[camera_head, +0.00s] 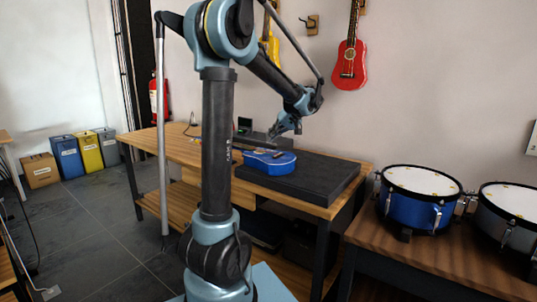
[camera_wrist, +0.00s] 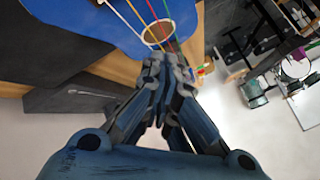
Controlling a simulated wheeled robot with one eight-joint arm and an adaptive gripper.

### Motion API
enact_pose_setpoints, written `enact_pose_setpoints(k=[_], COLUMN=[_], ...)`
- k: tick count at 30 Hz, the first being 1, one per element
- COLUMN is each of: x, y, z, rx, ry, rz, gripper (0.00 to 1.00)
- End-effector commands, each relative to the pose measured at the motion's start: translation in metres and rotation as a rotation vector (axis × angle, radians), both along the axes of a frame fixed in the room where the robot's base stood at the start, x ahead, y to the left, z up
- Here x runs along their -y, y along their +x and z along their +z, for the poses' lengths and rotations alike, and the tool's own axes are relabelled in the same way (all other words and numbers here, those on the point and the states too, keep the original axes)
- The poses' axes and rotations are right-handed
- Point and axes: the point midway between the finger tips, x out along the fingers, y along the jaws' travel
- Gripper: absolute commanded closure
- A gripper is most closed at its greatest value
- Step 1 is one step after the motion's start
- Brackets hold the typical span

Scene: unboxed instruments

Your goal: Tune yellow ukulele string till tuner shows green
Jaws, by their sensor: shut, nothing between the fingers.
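A blue ukulele (camera_head: 272,161) lies on a black pad (camera_head: 318,179) on the wooden workbench. In the wrist view, the blue ukulele body (camera_wrist: 75,12) shows at the top, with several coloured strings (camera_wrist: 150,10) running over its round sound hole (camera_wrist: 158,32). A small dark device with a green display (camera_head: 244,124), perhaps the tuner, stands behind it at the left. My gripper (camera_head: 276,133) is shut and empty above the ukulele; its fingertips (camera_wrist: 166,62) appear just below the sound hole in the wrist view. I cannot tell whether they touch a string. The tuning pegs are not clear.
A red ukulele (camera_head: 349,64) and a yellow ukulele (camera_head: 274,48), partly behind my arm, hang on the wall. A blue drum (camera_head: 412,212) and a grey drum (camera_head: 512,231) stand on another wooden table at the right. Bins (camera_head: 88,152) stand far left; the floor between is clear.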

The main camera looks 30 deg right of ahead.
Motion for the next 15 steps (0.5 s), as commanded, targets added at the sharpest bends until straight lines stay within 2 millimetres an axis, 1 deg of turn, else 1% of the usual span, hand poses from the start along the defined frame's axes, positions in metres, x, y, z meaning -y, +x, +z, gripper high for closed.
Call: enact_pose_setpoints(k=[3,6,9,15], x=[0.000,0.000,0.000,0.000], y=[0.000,0.000,0.000,0.000], z=[-0.012,-0.019,-0.024,-0.027], rx=[0.000,0.000,0.000,0.000], ry=[0.000,0.000,0.000,0.000], rz=[0.000,0.000,0.000,0.000], gripper=[1.00,1.00,1.00,1.00])
